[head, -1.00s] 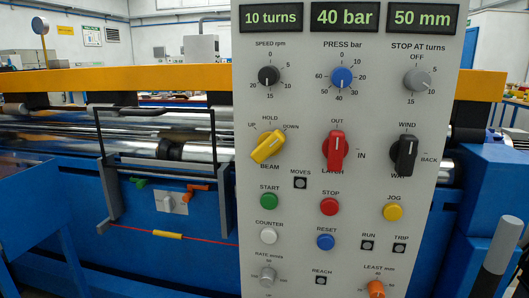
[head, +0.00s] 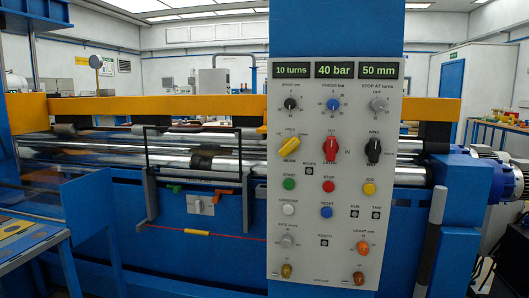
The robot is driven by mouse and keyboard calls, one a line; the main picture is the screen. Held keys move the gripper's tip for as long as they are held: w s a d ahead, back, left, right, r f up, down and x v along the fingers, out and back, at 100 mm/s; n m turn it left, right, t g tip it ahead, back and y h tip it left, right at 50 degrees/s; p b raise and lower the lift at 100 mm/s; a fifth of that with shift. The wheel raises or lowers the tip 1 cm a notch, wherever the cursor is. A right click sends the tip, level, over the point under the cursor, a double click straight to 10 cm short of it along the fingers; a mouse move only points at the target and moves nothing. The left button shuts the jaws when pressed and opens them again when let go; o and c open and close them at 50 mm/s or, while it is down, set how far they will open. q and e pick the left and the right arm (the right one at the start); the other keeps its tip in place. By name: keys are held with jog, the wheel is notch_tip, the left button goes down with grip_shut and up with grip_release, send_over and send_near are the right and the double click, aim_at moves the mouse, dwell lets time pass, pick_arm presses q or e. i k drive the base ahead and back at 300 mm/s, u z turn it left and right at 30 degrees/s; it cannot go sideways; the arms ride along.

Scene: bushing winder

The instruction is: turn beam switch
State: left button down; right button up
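The beam switch is a yellow lever knob (head: 289,145) at the upper left of the grey control panel (head: 395,215). Its handle is tilted, with the upper end toward the right, on the DOWN side, and the lower end at lower left. The BEAM label (head: 288,163) is just below it. Beside it are the red latch knob (head: 330,147) and the black wind/back knob (head: 374,150). Neither of my grippers shows in the head view. Nothing touches or covers the switch.
Green (head: 289,183), red (head: 328,186) and yellow (head: 369,189) buttons sit below the knobs. Displays along the top read 10 turns, 40 bar and 50 mm. Steel rollers (head: 110,150) and a black frame (head: 148,185) lie left of the panel. A grey-black post (head: 431,235) stands at right.

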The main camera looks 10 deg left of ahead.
aim_at(290, 144)
jog(key=u, duration=1.8)
jog(key=i, duration=1.05)
jog(key=z, duration=0.35)
